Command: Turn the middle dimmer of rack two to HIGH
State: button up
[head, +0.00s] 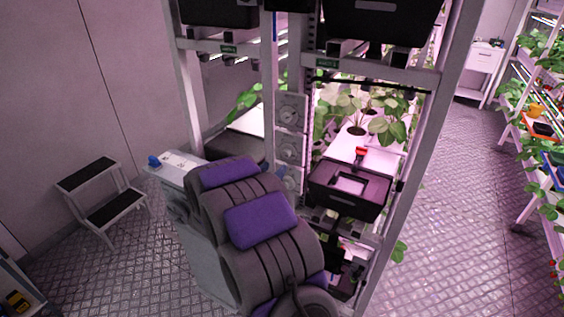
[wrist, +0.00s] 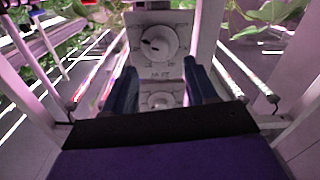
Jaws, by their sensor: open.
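A column of dimmers is on a rack post in the head view. The top dimmer (head: 289,112) and middle dimmer (head: 288,150) show round pale knobs; the lowest is mostly hidden by my arm. In the wrist view, a white dimmer knob (wrist: 158,42) with a dark mark at its left sits just above and beyond my fingertips. Another dimmer knob (wrist: 160,100) shows lower, between the fingers, its bottom cut off. I cannot tell surely which dimmers these two are. My gripper (wrist: 160,75) is open and empty, its blue fingers apart, facing the panel and touching no knob that I can see.
A black bin (head: 347,190) sits on the rack right of the dimmers, with leafy plants (head: 375,115) behind it. Green labels (head: 327,63) mark the rack beams but are too small to read. A step stool (head: 102,195) stands left. The floor aisle (head: 455,200) at right is clear.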

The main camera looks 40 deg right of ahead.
aim_at(285, 156)
jog(key=b+x, duration=0.1)
jog(key=x, duration=0.6)
jog(key=c, duration=1.1)
jog(key=shift+o, duration=0.2)
